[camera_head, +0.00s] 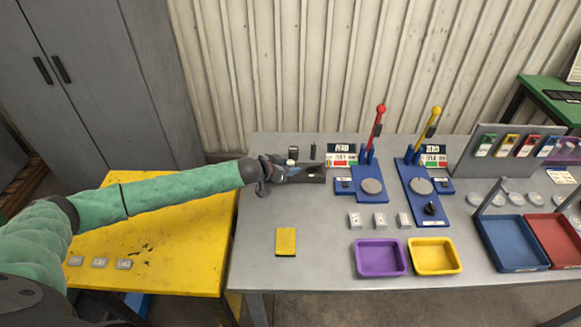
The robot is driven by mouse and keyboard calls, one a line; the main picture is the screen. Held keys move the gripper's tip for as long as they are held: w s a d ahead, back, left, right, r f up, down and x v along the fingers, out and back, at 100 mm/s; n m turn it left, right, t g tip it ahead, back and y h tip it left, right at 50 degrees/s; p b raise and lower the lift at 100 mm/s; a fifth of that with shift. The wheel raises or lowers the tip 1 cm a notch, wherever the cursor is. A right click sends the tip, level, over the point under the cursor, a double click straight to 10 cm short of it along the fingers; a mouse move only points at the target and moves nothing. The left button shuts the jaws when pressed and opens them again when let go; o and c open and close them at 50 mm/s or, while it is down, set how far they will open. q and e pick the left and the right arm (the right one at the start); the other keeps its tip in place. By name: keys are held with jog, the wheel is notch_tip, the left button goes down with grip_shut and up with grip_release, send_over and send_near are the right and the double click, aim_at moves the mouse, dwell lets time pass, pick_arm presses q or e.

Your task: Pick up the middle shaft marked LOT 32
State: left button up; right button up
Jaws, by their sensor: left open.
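My left gripper (284,172) reaches in from the left and is open at the left end of a dark grey holder (316,174) at the back left of the grey bench. Behind and above the holder stand a short dark cylinder with a pale band (293,154) and a thin dark upright piece (313,151); these may be shafts. A small pale spot shows in the holder's top. My gripper covers the holder's left end. No LOT 32 marking is readable, so I cannot tell which is the middle shaft. My right gripper is out of view.
Right of the holder are blue lever stations with a red lever (376,128) and a yellow lever (429,122). A yellow block (286,242), small tags, a purple tray (356,259) and a yellow tray (461,265) lie in front. A yellow table (185,225) stands left.

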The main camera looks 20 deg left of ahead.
pick_arm(q)
grip_shut()
jog(key=shift+r, duration=0.15)
